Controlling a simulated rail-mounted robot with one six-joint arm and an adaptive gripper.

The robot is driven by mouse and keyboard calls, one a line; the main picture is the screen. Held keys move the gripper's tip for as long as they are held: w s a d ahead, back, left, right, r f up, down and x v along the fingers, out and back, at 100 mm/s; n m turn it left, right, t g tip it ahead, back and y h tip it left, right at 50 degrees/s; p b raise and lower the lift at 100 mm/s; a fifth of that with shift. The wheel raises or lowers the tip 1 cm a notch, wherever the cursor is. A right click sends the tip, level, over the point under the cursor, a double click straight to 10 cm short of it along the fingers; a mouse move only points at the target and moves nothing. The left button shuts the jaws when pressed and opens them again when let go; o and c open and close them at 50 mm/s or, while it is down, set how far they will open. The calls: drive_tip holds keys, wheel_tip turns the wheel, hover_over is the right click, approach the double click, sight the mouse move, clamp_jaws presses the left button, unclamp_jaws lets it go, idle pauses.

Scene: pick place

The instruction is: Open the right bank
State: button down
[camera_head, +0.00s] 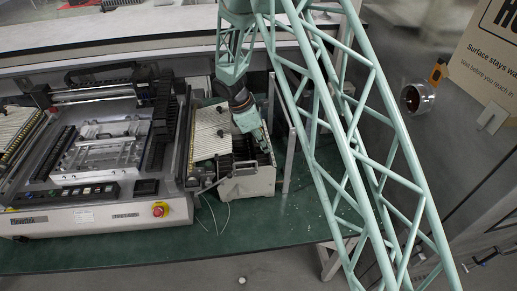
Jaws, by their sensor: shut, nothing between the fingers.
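The right bank (209,134) is a pale ribbed panel at the right side of a bench-top machine (98,150). An open box-like unit (247,181) with dark slots inside adjoins it on the right, with a small lever or latch at its left front. My gripper (259,141) points down over this open unit, just right of the ribbed panel, and looks shut and empty. Its tips are small and partly lost against the dark slots, so I cannot tell whether they touch anything.
A red emergency button (159,210) sits on the machine's front. The green bench top (120,257) is clear in front. A metal cabinet with a sign (490,55) stands at right. My lattice arm hides much of the right middle.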

drive_tip(key=shift+s, duration=0.15)
idle(0.4)
drive_tip(key=p+v, duration=0.5)
drive_tip(key=v, duration=0.5)
idle(0.4)
drive_tip(key=c, duration=2.9)
unclamp_jaws()
drive_tip(key=shift+d+r, duration=0.1)
drive_tip(key=shift+r, duration=0.05)
drive_tip(key=shift+o, duration=0.2)
drive_tip(key=s+a+r+g+y+b, duration=0.2)
drive_tip(key=s+a+r+y+b, duration=0.2)
drive_tip(key=s+r, duration=0.6)
wheel_tip(320, 180, up, 3)
drive_tip(key=shift+a+r+g+b, duration=0.2)
drive_tip(key=shift+a+g+b, duration=0.15)
drive_tip(key=shift+b, duration=0.2)
drive_tip(key=shift+s+f, duration=0.1)
drive_tip(key=shift+f, duration=0.1)
wheel_tip(320, 180, down, 13)
drive_tip(key=s, duration=0.2)
drive_tip(key=shift+s+d, duration=0.2)
drive_tip(key=shift+s, duration=0.1)
